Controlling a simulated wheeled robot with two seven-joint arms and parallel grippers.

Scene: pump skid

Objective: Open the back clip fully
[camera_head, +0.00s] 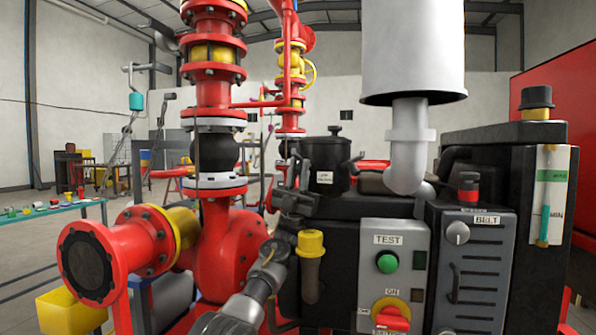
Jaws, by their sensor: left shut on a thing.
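A black lidded canister (338,183) with a small white label stands on the dark engine block, its lid on. A dark clip (355,162) sticks out at the canister's right side. My left gripper (293,176) is at the canister's left side, its dark fingers pointing up close to the wall. It is shut on a thin dark part there, which looks like a clip. The fingers hide most of that part, so how far it is open cannot be told. My right gripper is not in view.
A yellow-capped filler (311,243) stands just right of my left wrist. A red pump with pipes (222,235) rises at left. A white exhaust cylinder (412,45) and grey control panels (395,240) with knobs are at right.

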